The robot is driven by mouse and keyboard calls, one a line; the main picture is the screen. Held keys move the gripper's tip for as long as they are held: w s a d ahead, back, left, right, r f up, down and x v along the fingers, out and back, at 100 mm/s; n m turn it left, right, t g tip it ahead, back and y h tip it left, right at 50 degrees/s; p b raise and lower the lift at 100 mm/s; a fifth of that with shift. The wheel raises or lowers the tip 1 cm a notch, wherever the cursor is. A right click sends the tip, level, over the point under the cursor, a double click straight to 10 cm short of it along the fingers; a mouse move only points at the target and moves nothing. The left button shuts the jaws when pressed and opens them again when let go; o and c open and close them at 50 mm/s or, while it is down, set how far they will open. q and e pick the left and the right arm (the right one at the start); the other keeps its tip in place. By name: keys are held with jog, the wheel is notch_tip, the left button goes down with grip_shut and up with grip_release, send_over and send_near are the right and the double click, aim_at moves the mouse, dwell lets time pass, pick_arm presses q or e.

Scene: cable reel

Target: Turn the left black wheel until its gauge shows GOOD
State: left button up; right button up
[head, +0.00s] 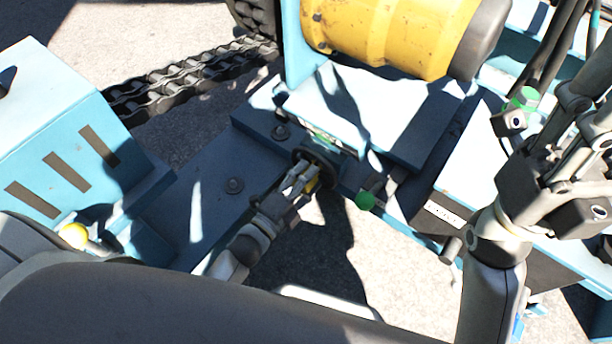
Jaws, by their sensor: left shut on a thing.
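The left black wheel (328,172) is a small dark round wheel on the front of the blue machine, near the middle of the head view. My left gripper (303,178) is at the wheel, shut on it, and its fingers cover part of the wheel. A bit of yellow shows by the fingertips. A narrow light and greenish strip (322,138) shows just above the wheel; it may be the gauge, but its reading is too small to tell. My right gripper (565,110) is up at the right, away from this wheel; its finger opening is unclear.
A green knob (365,201) sticks out just right of the wheel. A yellow drum (390,35) is above it. A heavy chain (190,78) runs at the upper left. A blue box (60,140) with dark slots is at left. Bare ground (370,270) shows below.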

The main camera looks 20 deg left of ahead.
dwell(0.6)
pick_arm(q)
jog(key=o, duration=1.5)
jog(key=shift+s+a, duration=0.1)
jog(key=shift+s, duration=0.1)
jog(key=v, duration=1.1)
jog(key=shift+s, duration=0.3)
jog(key=shift+a, duration=0.1)
